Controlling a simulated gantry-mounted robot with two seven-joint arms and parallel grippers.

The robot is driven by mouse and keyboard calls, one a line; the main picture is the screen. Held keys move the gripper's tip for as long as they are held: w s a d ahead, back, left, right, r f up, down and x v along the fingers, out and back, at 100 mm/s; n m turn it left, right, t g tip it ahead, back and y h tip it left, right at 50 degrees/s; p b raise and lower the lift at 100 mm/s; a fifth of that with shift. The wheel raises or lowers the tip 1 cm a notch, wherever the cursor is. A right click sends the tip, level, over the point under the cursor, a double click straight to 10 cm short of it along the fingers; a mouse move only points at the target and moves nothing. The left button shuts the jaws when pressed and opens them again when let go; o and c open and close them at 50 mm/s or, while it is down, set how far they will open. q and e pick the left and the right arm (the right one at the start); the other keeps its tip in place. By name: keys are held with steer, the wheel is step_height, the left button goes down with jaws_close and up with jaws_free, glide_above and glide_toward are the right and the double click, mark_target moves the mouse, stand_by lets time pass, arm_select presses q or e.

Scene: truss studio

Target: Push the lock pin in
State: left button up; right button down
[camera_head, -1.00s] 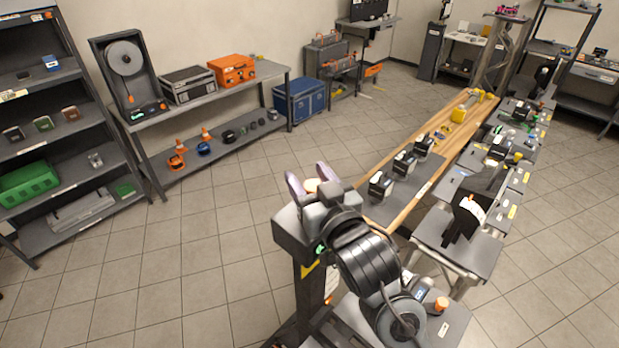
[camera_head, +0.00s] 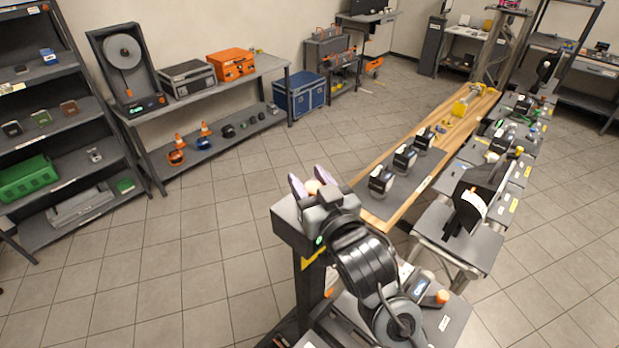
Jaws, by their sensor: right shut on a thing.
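My right gripper (camera_head: 311,181) is at the middle of the picture, at the top of a dark post. Its two pale purple fingers stand either side of a small peach-coloured round knob (camera_head: 313,187), and it is shut on it. The knob may be the lock pin's head, but I cannot tell for sure. A grey block (camera_head: 288,222) on the post lies right beside and below the gripper. My wrist hides most of the block's right side, so how deep a pin sits cannot be seen. My left gripper is not in view.
A wooden bench (camera_head: 378,216) with several dark devices runs away at the right, beside grey tables (camera_head: 487,253). A shelf rack (camera_head: 60,128) stands at the left. A long grey table (camera_head: 190,103) stands at the back. The tiled floor left of the post is clear.

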steer(key=c, duration=0.6)
jaws_free()
steer(key=shift+f, duration=0.35)
steer(key=shift+r, duration=0.1)
steer(key=shift+s+d, duration=0.15)
steer(key=shift+s, duration=0.15)
steer(key=b+v, duration=0.2)
steer(key=v, duration=0.8)
steer(key=shift+d, duration=0.1)
